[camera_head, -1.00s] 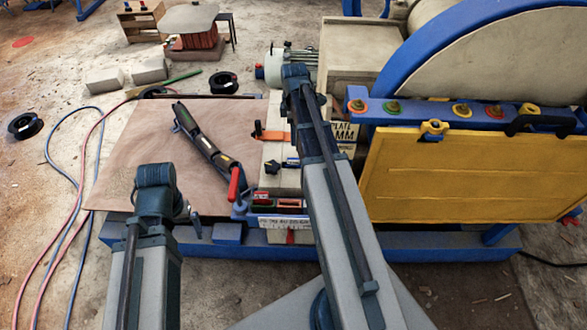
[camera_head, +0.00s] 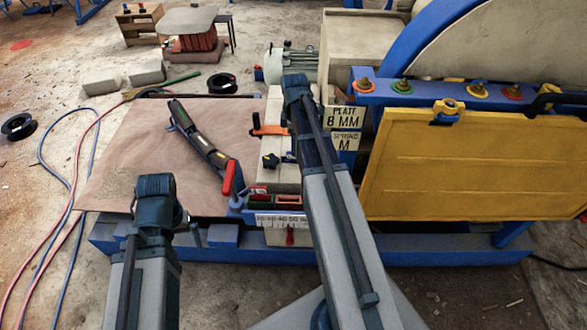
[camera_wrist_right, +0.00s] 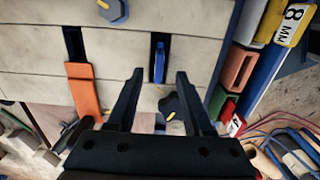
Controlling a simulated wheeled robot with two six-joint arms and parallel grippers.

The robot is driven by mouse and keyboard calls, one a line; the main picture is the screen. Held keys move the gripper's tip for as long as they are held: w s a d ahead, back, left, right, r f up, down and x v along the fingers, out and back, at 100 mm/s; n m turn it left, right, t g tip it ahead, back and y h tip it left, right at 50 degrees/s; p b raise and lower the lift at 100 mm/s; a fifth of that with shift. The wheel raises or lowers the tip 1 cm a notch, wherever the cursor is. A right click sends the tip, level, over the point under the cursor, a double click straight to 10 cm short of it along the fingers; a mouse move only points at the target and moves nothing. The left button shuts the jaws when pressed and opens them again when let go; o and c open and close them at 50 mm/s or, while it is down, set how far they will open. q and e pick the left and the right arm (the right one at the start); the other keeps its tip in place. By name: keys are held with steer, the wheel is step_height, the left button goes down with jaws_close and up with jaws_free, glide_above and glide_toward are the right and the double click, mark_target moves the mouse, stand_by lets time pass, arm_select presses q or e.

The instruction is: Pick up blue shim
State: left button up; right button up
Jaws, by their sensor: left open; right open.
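The blue shim (camera_wrist_right: 159,66) stands in a narrow dark slot of the pale block in the right wrist view. My right gripper (camera_wrist_right: 157,88) is open, its two fingers on either side of the line to the shim.
An orange shim (camera_wrist_right: 84,92) is in the slot left of the blue one. A dark knob (camera_wrist_right: 170,105) sits close by the right finger. A yellow plate (camera_head: 470,165) stands to the right. A long black tool with a red handle (camera_head: 229,178) lies on the brown board (camera_head: 120,165).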

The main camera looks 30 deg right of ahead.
step_height(320, 180, down, 5)
steer(key=b, duration=0.5)
steer(key=shift+w+f, duration=0.15)
jaws_close()
stand_by(1.3)
